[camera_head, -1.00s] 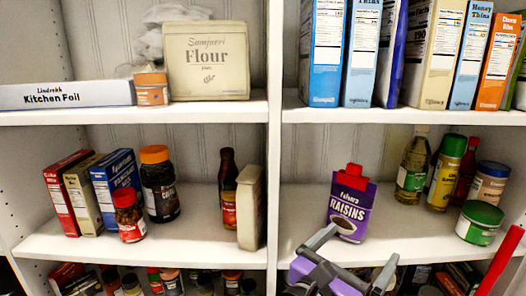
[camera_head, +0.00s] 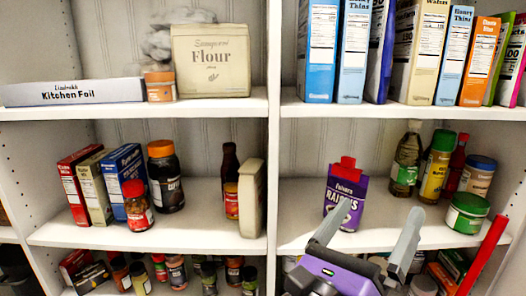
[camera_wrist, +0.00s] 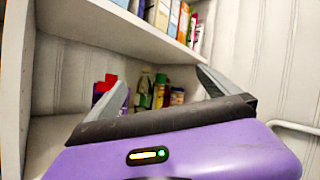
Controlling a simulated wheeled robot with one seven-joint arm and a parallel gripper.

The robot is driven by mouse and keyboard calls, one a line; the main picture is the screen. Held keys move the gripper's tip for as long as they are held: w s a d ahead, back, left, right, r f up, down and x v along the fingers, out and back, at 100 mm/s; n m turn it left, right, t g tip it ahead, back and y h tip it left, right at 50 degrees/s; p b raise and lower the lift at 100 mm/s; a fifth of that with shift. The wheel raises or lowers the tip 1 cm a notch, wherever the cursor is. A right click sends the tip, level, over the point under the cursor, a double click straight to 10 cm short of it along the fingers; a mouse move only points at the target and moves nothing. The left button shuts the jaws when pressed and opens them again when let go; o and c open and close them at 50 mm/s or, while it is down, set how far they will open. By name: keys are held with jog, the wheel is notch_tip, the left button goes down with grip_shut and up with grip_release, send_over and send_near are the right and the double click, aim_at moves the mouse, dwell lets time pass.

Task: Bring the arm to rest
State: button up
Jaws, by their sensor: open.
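My gripper (camera_head: 367,232) is open and empty at the bottom right of the head view. It is in front of the right-hand middle shelf (camera_head: 395,228). Its left finger overlaps the lower edge of the purple raisins carton (camera_head: 347,203), which stands upright with a red top; I cannot tell whether they touch. In the wrist view both fingers of my gripper (camera_wrist: 160,92) are spread, with the shelf bottles beyond them. The raisins carton shows partly behind the left finger there (camera_wrist: 103,92).
A white upright divider (camera_head: 274,150) separates the shelf bays. Boxes fill the upper right shelf. More jars stand on the bottom shelf.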

jog(key=s+d+f+m+g+y, duration=0.1)
jog(key=s+f+m+y, duration=0.7)
jog(key=s+f+m, duration=0.6)
jog(key=s+d+f+m+y+b, duration=0.1)
jog(key=s+d+f+m+y, duration=0.1)
jog(key=s+f+m+y, duration=0.6)
jog(key=s+f+m, duration=0.7)
jog(key=s+m, duration=0.2)
jog(key=s, duration=0.3)
jog(key=shift+s+d+f+m+g, duration=0.2)
jog(key=shift+s+d+m+g, duration=0.1)
jog(key=shift+s+g, duration=0.1)
